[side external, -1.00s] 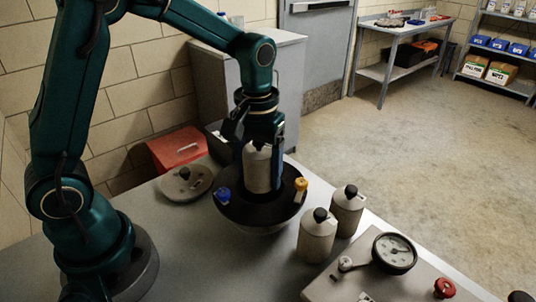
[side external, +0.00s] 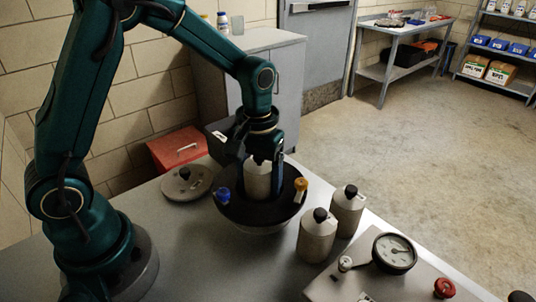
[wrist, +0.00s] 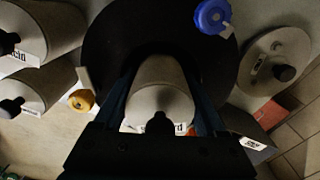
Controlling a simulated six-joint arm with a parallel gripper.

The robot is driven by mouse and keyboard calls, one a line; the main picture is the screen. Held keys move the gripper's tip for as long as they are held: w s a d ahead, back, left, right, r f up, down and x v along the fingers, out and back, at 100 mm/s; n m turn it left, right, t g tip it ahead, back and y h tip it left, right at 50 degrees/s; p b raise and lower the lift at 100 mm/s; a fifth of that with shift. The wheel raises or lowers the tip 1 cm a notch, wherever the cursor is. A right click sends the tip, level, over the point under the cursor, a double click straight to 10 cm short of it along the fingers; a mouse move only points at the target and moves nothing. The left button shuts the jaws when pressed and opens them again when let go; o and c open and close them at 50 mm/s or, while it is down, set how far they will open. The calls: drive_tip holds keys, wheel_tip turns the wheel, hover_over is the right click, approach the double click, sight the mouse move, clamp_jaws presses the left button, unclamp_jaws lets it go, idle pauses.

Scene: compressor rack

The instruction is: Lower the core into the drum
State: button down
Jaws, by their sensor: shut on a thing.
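My gripper (side external: 262,160) is shut on a pale grey cylindrical core (side external: 257,182), which stands upright. In the wrist view the core (wrist: 160,88), with its black knob, sits between the two fingers. The core is over the middle of the drum (side external: 265,215), a round vessel with a wide black top. The core's lower end is hidden behind or inside the drum's rim, so its depth cannot be told. A blue knob (side external: 222,194) and a yellow knob (side external: 300,185) sit at opposite sides of the rim.
Two more cores (side external: 317,240) and (side external: 347,212) stand right of the drum. A round lid (side external: 180,190) with a black knob lies at its left. A panel with a gauge (side external: 394,252) and red button (side external: 444,288) is at front right. A red box (side external: 178,146) is behind.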

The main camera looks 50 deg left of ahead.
drive_tip(key=shift+f, duration=1.7)
drive_tip(key=shift+f, duration=2.1)
drive_tip(key=shift+r, duration=0.45)
drive_tip(key=shift+f, duration=0.4)
drive_tip(key=shift+f, duration=0.45)
